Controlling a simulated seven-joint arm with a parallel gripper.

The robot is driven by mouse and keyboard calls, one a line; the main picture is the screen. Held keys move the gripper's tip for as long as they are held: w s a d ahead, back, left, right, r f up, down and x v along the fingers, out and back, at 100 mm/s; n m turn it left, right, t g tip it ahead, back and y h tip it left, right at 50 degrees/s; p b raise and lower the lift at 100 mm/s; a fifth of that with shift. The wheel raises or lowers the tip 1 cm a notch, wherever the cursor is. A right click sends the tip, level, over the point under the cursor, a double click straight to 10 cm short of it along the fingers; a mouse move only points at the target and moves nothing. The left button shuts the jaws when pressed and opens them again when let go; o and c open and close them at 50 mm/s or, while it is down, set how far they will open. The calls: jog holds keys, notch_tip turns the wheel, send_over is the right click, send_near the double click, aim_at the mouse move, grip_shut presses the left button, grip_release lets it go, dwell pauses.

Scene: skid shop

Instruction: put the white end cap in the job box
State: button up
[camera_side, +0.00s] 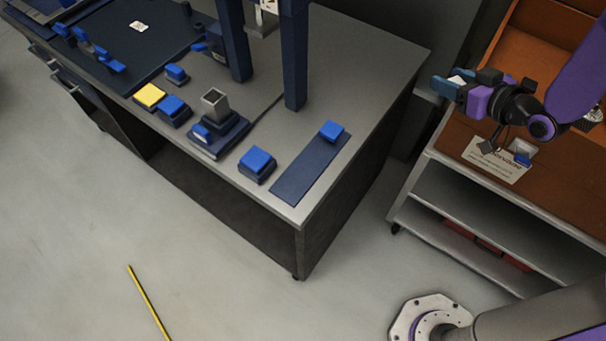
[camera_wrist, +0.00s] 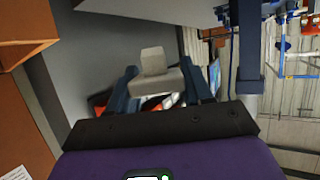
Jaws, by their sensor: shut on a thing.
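My gripper (camera_side: 452,86) is at the upper right of the side view, raised beside the brown cart top. Its dark blue fingers are shut on the white end cap, a small pale piece (camera_side: 458,79) mostly hidden by the fingers. In the wrist view the cap (camera_wrist: 153,64) is a pale grey-white block with an upright tab, between the two fingers of my gripper (camera_wrist: 156,88). An open orange-brown box (camera_side: 540,45) stands behind my wrist at the upper right; I cannot tell for certain that it is the job box.
A grey workbench (camera_side: 375,55) fills the middle left, with blue posts (camera_side: 294,60), a dark blue strip (camera_side: 310,170) and several blue blocks. The cart's brown top (camera_side: 455,143) bears a printed card (camera_side: 493,160). A gap separates bench and cart.

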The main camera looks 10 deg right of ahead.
jog(key=s+a+f+n+g+y, duration=0.1)
jog(key=s+a+n+y, duration=0.1)
jog(key=s+a, duration=0.5)
jog(key=s+a+n+g+y, duration=0.2)
jog(key=s+a, duration=0.6)
jog(key=a, duration=0.7)
jog(key=shift+a+f+n+y, duration=0.4)
jog(key=shift+n+y, duration=0.3)
jog(key=w+a+f, duration=0.2)
jog(key=a, duration=0.1)
jog(key=w+a+f, duration=0.5)
jog(key=a+f, duration=0.1)
jog(key=a, duration=0.1)
jog(key=shift+w+f, duration=0.25)
jog(key=shift+w, duration=0.1)
jog(key=shift+w+a+f, duration=0.2)
jog(key=shift+a+f, duration=0.1)
jog(key=shift+f, duration=0.05)
jog(key=shift+w+a+f, duration=0.1)
jog(key=shift+a+f, duration=0.05)
jog(key=shift+f, duration=0.35)
jog(key=shift+w+a+f, duration=0.1)
jog(key=shift+f, duration=1.1)
jog(key=shift+f, duration=0.1)
